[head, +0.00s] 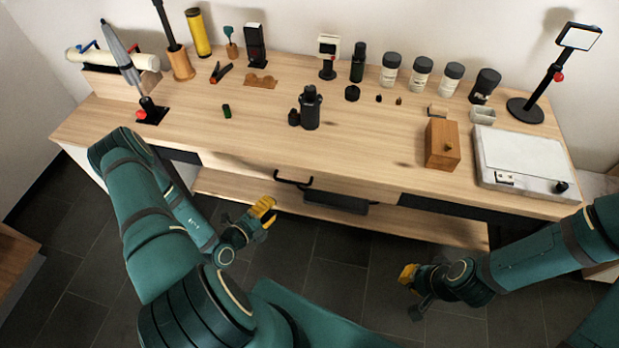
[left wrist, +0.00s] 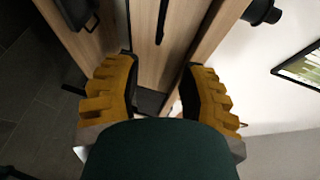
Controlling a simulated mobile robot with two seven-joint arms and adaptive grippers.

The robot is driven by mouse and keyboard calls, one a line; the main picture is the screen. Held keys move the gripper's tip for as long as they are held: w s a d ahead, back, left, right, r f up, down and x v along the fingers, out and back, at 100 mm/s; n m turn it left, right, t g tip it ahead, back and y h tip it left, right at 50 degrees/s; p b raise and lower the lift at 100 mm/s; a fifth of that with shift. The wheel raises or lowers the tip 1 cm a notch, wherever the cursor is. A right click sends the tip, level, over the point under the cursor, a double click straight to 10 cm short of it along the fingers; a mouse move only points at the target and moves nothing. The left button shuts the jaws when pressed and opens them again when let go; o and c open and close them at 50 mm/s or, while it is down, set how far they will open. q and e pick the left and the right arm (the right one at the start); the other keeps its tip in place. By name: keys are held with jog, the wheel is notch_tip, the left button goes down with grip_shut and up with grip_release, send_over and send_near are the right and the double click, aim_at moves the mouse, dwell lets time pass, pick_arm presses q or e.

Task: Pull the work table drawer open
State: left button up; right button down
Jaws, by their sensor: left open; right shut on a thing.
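The work table (head: 250,150) has a pale wooden drawer front (head: 345,187) under its top, and it looks closed. A dark bar handle (head: 287,181) sits on that front. The handle appears as a narrow dark bar (left wrist: 162,22) in the left wrist view. My left gripper (head: 262,208) is open and empty, in front of and below the handle, not touching it. In the left wrist view its yellow fingers (left wrist: 158,95) are spread, with the handle beyond the gap between them. My right gripper (head: 409,276) is shut, low in front of the table's right part; what it holds cannot be made out.
A black case (head: 337,204) rests on the lower shelf (head: 225,186) near the handle. The tabletop carries a wooden box (head: 442,144), a white flat device (head: 520,156), a dark bottle (head: 310,108) and several jars at the back. The floor before the table is clear.

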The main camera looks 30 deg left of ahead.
aim_at(296, 183)
pick_arm(q)
jog(key=shift+y, duration=0.3)
jog(key=b+x, duration=0.1)
jog(key=x, duration=1.2)
jog(key=shift+w+f+b, duration=0.1)
jog(key=shift+w+b, duration=0.25)
jog(key=shift+a, duration=0.1)
jog(key=shift+c, duration=0.4)
grip_shut()
